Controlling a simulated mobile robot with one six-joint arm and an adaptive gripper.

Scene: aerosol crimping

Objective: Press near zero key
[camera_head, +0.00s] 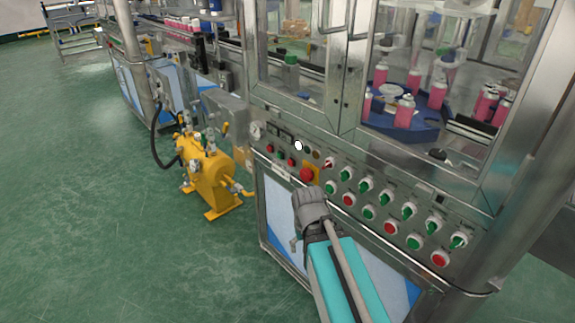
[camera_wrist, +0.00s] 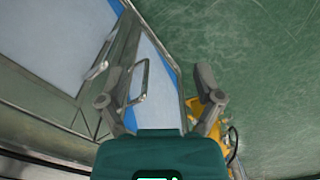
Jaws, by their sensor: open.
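The control panel (camera_head: 325,160) of the machine carries small dark displays (camera_head: 287,137), a small white round spot (camera_head: 298,145) beside them, and rows of red and green buttons and switches. I cannot tell which part is the near zero key; no labels are readable. My gripper (camera_head: 308,192) is in front of the panel, just below the red mushroom button (camera_head: 306,175), and hides part of the lower front. In the wrist view my gripper (camera_wrist: 160,78) has its two fingers wide apart with nothing between them. The panel's keys are not clear in that view.
A yellow pump unit (camera_head: 210,170) with a dark hose stands on the green floor left of the panel. A door handle (camera_wrist: 140,80) sticks out from the lower cabinet. Pink cans (camera_head: 405,110) stand behind glass above. The floor at left is clear.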

